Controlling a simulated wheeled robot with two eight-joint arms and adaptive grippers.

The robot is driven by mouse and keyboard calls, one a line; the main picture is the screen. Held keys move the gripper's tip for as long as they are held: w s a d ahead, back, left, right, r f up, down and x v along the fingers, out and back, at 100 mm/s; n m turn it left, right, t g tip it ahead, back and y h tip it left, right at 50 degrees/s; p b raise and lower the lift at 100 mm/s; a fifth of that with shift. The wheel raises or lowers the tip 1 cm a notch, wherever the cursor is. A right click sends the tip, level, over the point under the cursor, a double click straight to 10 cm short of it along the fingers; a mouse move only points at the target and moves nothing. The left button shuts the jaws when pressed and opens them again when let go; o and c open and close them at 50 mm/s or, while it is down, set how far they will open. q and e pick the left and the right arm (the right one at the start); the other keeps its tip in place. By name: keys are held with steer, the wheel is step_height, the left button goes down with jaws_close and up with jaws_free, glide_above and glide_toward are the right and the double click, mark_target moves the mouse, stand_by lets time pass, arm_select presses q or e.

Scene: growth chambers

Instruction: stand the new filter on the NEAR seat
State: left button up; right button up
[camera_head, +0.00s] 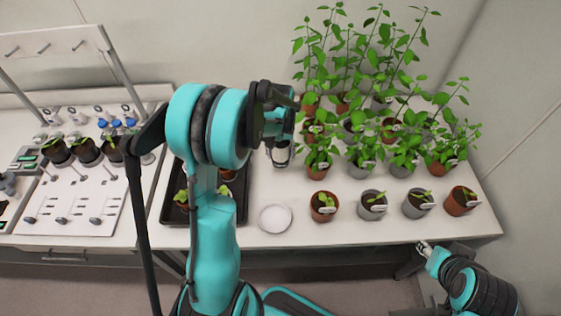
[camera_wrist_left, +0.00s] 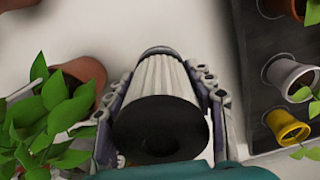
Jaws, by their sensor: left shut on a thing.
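My left gripper (camera_head: 281,158) is over the bench between the black tray and the potted plants. In the left wrist view the fingers (camera_wrist_left: 160,95) are shut on a white pleated filter (camera_wrist_left: 163,80). Its broad black end cap faces the camera, and a grey rim shows at its far end. In the head view the filter is mostly hidden by the gripper and arm. I cannot make out the near seat for certain in either view. My right gripper (camera_head: 426,248) is low at the bench's front edge, too small to tell whether open or shut.
A black tray (camera_head: 173,214) with pots lies left of the gripper. A white saucer (camera_head: 275,218) lies in front. Several potted plants (camera_head: 324,206) crowd the right.

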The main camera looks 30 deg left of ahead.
mark_target(281, 160)
arm_select(q)
steer(key=shift+f+b, duration=0.45)
steer(key=shift+f, duration=1.55)
steer(key=shift+f, duration=0.2)
steer(key=o, duration=1.3)
steer(key=shift+r, duration=0.15)
